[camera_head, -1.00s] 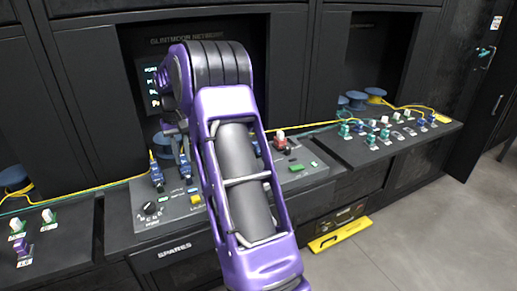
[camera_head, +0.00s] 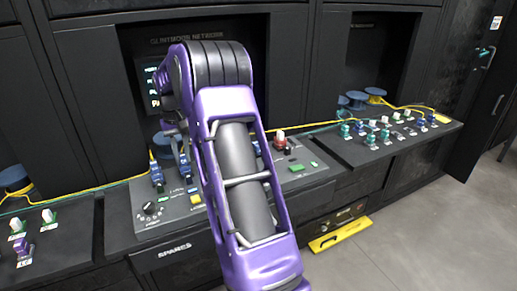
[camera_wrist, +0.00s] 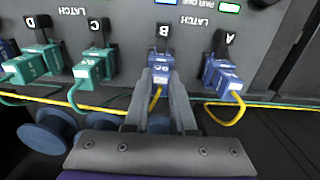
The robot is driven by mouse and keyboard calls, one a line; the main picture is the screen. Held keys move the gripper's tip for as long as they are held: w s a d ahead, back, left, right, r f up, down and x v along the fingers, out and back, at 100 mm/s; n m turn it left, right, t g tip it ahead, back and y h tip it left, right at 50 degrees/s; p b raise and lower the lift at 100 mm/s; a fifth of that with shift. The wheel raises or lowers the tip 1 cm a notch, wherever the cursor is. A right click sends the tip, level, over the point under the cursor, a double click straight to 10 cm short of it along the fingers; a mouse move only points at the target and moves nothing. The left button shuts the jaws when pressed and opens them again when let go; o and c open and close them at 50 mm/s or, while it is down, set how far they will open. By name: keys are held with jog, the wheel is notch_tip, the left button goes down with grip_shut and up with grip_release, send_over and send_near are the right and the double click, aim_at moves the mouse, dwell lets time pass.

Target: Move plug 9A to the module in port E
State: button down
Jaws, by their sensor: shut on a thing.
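My gripper (camera_wrist: 161,84) is shut on a blue plug (camera_wrist: 161,61) that sits at the port marked B. A yellow cable runs from this plug back between the fingers. Another blue plug (camera_wrist: 222,76) with a yellow cable is at port A, beside the gripper. The labels on both blue plugs are too small to read, so I cannot tell which is 9A. In the head view, the blue plugs (camera_head: 157,176) show left of my arm, which hides part of the panel. I cannot make out port E or its module.
Teal plugs (camera_wrist: 93,66) stand at port C and beyond it, close to the gripper. Blue spools (camera_wrist: 47,130) and loose cables lie near the fingers. The console (camera_head: 150,224) has a dial (camera_head: 150,208). A right-hand shelf (camera_head: 345,152) holds several small connectors.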

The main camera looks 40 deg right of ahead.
aim_at(181, 154)
jog(key=shift+r+p, duration=0.85)
jog(key=shift+r, duration=2.15)
